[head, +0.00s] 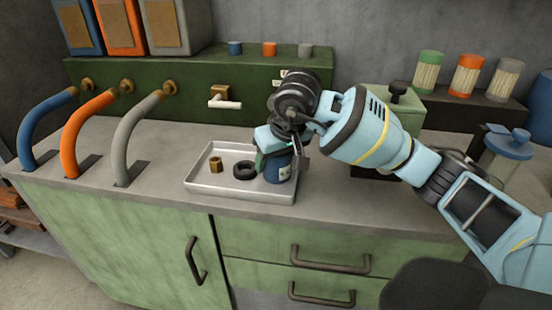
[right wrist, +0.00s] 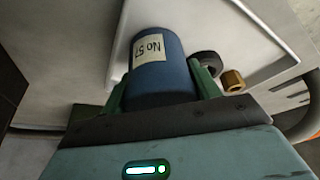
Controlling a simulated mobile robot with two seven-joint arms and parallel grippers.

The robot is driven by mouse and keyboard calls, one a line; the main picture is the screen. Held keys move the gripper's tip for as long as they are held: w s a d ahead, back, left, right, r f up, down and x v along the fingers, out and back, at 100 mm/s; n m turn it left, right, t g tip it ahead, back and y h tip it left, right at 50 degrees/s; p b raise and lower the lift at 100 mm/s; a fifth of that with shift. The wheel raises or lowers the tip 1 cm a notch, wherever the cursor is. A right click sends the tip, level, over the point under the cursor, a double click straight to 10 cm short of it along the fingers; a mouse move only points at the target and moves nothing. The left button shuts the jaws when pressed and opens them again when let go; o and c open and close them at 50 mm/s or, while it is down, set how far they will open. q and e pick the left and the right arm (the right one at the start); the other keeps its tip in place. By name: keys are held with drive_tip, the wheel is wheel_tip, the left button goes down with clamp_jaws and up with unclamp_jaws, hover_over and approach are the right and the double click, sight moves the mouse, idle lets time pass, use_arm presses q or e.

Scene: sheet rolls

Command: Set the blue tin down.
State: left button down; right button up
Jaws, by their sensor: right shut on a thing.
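The blue tin (head: 279,174) is upright, held between the fingers of my right gripper (head: 277,148). It is over the right part of the shallow metal tray (head: 215,184). I cannot tell whether its base touches the tray floor. In the right wrist view the tin (right wrist: 157,78) shows a pale label reading "No 57", with a green finger on each side. My left gripper is not in view.
A black ring (head: 245,170) and a brass nut (head: 216,164) lie in the tray, left of the tin. Blue, orange and grey hoses (head: 140,130) rise from the counter at left. A green box (head: 392,112) stands at right behind my arm.

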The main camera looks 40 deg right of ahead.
drive_tip(key=shift+f, duration=0.1)
drive_tip(key=o, duration=1.1)
drive_tip(key=shift+r, duration=0.3)
drive_tip(key=p+v, duration=0.1)
drive_tip(key=v, duration=1)
drive_tip(key=shift+s+r+p, duration=0.15)
drive_tip(key=shift+r+p, duration=0.2)
drive_tip(key=shift+p, duration=0.05)
drive_tip(key=shift+f, duration=0.1)
